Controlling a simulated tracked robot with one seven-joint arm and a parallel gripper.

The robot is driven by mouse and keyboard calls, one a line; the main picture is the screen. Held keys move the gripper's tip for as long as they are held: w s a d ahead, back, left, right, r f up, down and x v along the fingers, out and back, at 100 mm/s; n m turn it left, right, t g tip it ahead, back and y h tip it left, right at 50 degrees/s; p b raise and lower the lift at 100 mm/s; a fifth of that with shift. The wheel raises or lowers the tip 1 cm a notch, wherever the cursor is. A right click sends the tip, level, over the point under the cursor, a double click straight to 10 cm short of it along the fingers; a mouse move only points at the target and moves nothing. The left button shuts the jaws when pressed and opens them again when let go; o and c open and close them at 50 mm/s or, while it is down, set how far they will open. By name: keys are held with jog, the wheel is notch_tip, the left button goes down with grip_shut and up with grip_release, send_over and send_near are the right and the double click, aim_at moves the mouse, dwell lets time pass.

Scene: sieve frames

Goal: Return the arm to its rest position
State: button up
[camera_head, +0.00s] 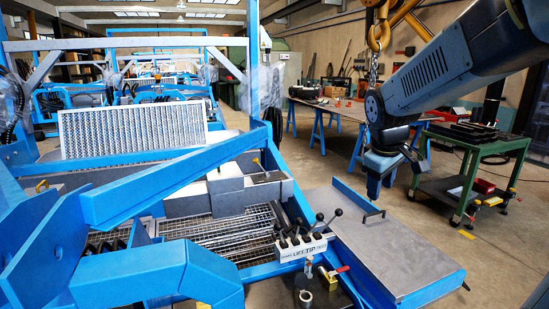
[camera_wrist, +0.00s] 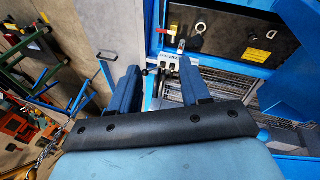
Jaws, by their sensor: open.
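My gripper (camera_head: 376,190) hangs from my grey arm at the right of the head view, pointing down above the grey flat platform (camera_head: 395,250). In the wrist view, the two blue fingers of my gripper (camera_wrist: 160,65) stand apart with nothing between them. The lever block with black knobs (camera_head: 302,247) is left of the gripper and apart from it; it also shows beyond the fingers in the wrist view (camera_wrist: 168,61).
A yellow hook (camera_head: 378,35) and chain hang close beside my arm. A green trolley (camera_head: 470,145) with tools stands at the right. A blue-legged table (camera_head: 335,110) stands behind. Blue machine beams (camera_head: 165,180) fill the left. Bare floor (camera_head: 500,250) is free at the lower right.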

jog(key=s+r+m+t+y, duration=0.1)
jog(key=s+m, duration=0.2)
jog(key=s, duration=0.5)
jog(key=s+a+r+m+t, duration=0.1)
jog(key=s+m, duration=0.3)
jog(key=s, duration=0.4)
jog(key=shift+s+a+r+y, duration=0.3)
jog(key=shift+s+r+y, duration=0.05)
jog(key=shift+r+y, duration=0.05)
